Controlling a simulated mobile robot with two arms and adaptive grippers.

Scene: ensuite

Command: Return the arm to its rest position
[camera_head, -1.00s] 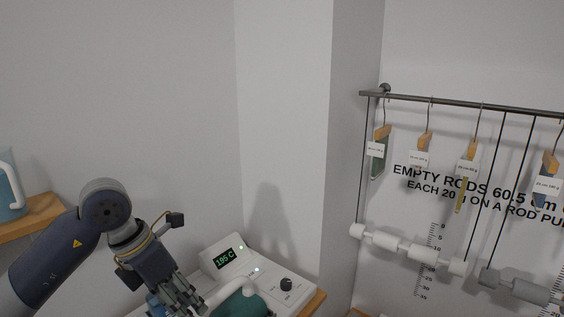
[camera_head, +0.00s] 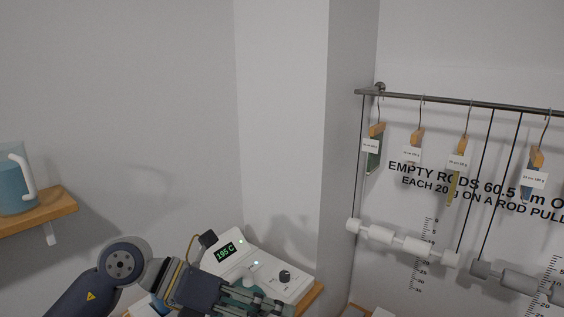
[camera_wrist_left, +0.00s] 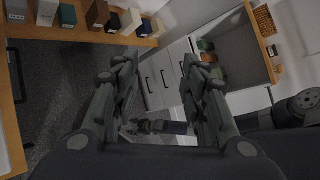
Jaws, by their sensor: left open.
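My left arm comes in from the lower left in the head view. Its gripper (camera_head: 262,300) is low in the picture, in front of the white device with the lit "195 C" display (camera_head: 226,252). In the left wrist view my left gripper (camera_wrist_left: 160,72) has its two fingers spread apart with nothing between them. Beyond the fingers are white drawer fronts (camera_wrist_left: 158,80) and floor.
A blue jug (camera_head: 14,180) stands on a wooden shelf (camera_head: 40,212) at the left. A rail (camera_head: 450,100) with tagged hangers and hanging rods (camera_head: 400,243) is at the right wall. In the wrist view, a wooden shelf (camera_wrist_left: 140,42) carries several boxes.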

